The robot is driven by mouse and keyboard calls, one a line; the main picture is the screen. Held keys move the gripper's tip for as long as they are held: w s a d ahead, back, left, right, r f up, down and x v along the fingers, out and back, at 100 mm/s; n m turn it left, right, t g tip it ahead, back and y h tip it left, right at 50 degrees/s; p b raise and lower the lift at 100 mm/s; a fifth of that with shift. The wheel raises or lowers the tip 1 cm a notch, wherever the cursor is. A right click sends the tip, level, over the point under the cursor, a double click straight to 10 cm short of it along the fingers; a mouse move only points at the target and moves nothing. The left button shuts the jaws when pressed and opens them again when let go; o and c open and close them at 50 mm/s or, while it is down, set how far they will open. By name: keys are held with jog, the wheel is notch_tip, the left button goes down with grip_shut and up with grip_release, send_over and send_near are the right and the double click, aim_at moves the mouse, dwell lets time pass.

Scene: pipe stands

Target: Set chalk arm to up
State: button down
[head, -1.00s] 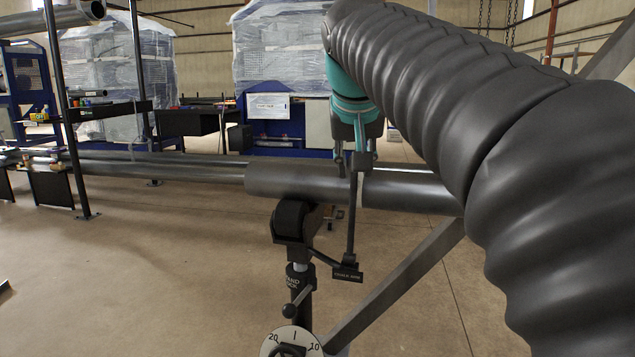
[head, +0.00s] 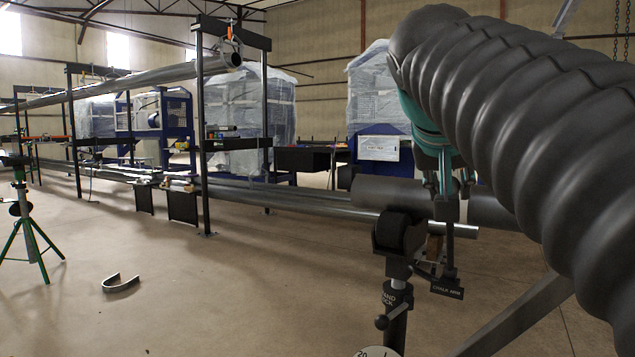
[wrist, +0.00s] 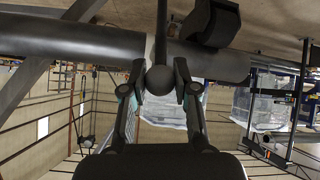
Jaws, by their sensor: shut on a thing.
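The chalk arm (head: 450,255) is a thin dark rod rising nearly upright beside the stand, with a label plate reading "CHALK ARM" (head: 447,289) at its lower end. My gripper (head: 446,185) is at the rod's upper end, in front of the grey pipe (head: 380,193). In the wrist view my gripper (wrist: 160,88) has its two fingers either side of a dark round knob (wrist: 159,80) and is shut on it. The rod (wrist: 161,35) runs from the knob across the pipe. In the head view my gripper and arm hide the knob.
The stand (head: 396,297) carries a black roller (head: 400,233) under the pipe, with a small lever and a partly cut-off dial below. A diagonal grey beam (head: 515,315) is at lower right. A curved metal piece (head: 120,284) and green tripod (head: 28,235) are at left. Open floor lies between.

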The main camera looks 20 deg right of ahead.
jog(key=shift+s+f, duration=0.1)
jog(key=shift+f, duration=0.05)
jog(key=c, duration=0.9)
grip_release()
jog(key=shift+o, duration=0.2)
jog(key=shift+a, duration=0.1)
jog(key=v, duration=1.2)
